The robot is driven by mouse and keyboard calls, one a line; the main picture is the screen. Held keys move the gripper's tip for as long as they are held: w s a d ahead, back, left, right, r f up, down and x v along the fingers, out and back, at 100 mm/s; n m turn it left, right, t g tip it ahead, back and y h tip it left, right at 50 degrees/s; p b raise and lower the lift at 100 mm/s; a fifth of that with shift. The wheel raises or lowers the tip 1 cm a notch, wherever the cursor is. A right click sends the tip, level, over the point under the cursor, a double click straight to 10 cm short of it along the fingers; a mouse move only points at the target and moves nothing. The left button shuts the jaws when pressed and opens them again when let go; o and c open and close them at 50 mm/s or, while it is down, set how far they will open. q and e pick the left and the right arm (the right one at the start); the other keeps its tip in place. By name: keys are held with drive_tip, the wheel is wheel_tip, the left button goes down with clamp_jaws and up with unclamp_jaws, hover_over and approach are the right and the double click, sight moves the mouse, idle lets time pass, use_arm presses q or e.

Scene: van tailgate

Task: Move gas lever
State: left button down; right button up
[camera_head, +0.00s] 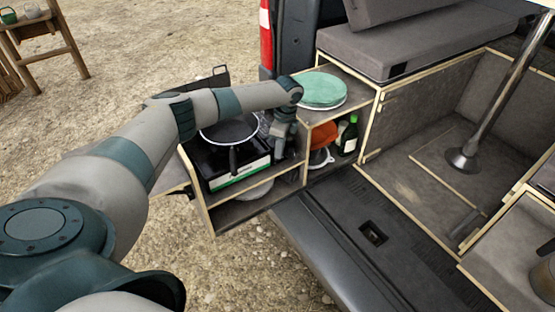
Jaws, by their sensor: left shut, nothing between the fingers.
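A black camping stove with a white and green front (240,178) stands on the upper shelf of the wooden pull-out kitchen box. A dark frying pan (230,132) sits on top of it, its handle pointing toward me. My left arm reaches in from the left over the stove and pan. My left gripper (280,152) points down at the right end of the stove. It is shut and empty. I cannot tell whether its fingertips touch the stove. The gas lever cannot be made out; the gripper may hide it. My right gripper is not in view.
A wooden divider (305,150) stands just right of the gripper. Beyond it are an orange item (322,134), a dark green bottle (349,135) and stacked green plates (322,89) on top. A metal table leg (500,90) rises in the van at right. Gravel ground lies left.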

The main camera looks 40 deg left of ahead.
use_arm(q)
drive_tip(key=shift+f, duration=0.25)
drive_tip(key=shift+s+f+b, duration=0.1)
drive_tip(key=shift+f+b, duration=0.35)
drive_tip(key=shift+f, duration=0.45)
drive_tip(key=shift+r, duration=0.1)
drive_tip(key=d, duration=0.1)
drive_tip(key=d+p, duration=0.1)
drive_tip(key=w+d+r+p, duration=0.1)
drive_tip(key=shift+a+r, duration=0.1)
